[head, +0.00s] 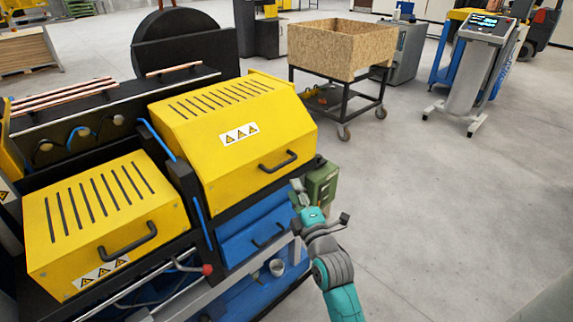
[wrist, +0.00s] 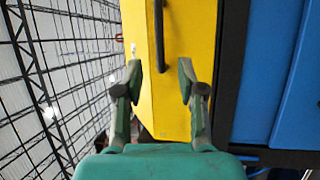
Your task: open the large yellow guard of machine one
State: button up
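The large yellow guard (head: 215,150) is closed on the machine at left centre in the head view, with slots and a warning label on it. Its black handle (head: 279,162) is on the lower right of its front. My gripper (head: 298,192) is just below and right of that handle. In the wrist view my gripper (wrist: 161,80) is open and empty, fingers spread before the yellow guard (wrist: 180,115). The black handle (wrist: 160,40) shows ahead, in line with the gap between the fingertips; I see no contact.
A smaller yellow guard (head: 105,220) with its own handle is at left. A green box (head: 321,184) sits close behind my gripper. Blue panels (head: 250,236) lie below the guard. A wooden crate on a wheeled stand (head: 340,50) is behind. Floor at right is clear.

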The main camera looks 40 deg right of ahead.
aim_at(283, 163)
jog(key=x, duration=1)
jog(key=shift+w+d+r, duration=0.1)
jog(key=shift+w+d, duration=0.05)
jog(key=shift+w, duration=0.15)
grip_shut()
